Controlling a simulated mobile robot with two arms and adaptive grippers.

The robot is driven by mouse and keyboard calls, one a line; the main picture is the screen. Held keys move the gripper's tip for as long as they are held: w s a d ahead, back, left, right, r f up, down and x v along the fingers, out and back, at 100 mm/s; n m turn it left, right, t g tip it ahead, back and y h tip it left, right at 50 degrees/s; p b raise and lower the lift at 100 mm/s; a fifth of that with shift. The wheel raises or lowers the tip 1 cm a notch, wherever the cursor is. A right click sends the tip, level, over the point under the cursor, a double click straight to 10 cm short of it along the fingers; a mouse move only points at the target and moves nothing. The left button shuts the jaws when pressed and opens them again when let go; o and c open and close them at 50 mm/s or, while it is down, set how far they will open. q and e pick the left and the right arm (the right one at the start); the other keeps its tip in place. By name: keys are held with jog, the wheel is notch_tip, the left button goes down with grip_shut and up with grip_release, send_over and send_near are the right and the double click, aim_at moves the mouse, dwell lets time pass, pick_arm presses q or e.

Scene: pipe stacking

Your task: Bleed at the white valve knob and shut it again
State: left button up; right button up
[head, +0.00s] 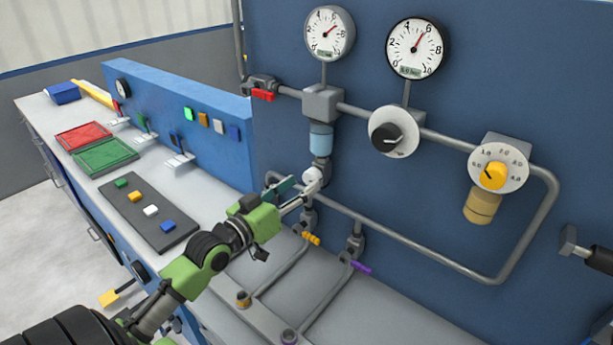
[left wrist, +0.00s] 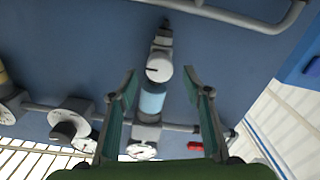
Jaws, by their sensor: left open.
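The white valve knob (head: 312,175) sits at the bottom of the light-blue filter bowl (head: 320,138) on the blue panel. In the left wrist view the knob (left wrist: 159,68) faces the camera, with a short dark line across its face. My left gripper (head: 294,194) is open just in front of the knob, partly covering its lower side in the head view. In the left wrist view its two teal fingers (left wrist: 160,82) stand to either side of the knob, with gaps visible between.
Two pressure gauges (head: 329,33) (head: 415,48), a black dial (head: 393,131) and a yellow dial (head: 493,176) are on the panel. A red-handled valve (head: 263,95) is on the upper pipe. Lower pipes with orange (head: 311,239) and purple (head: 361,266) handles run near my left gripper.

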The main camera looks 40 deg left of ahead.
aim_at(308, 180)
pick_arm(q)
jog(key=w, duration=0.3)
jog(key=shift+w+d+p, duration=0.1)
jog(key=shift+d+p, duration=0.05)
jog(key=shift+p, duration=0.15)
jog(key=c, duration=1.1)
pick_arm(e)
jog(key=shift+s+r, duration=0.4)
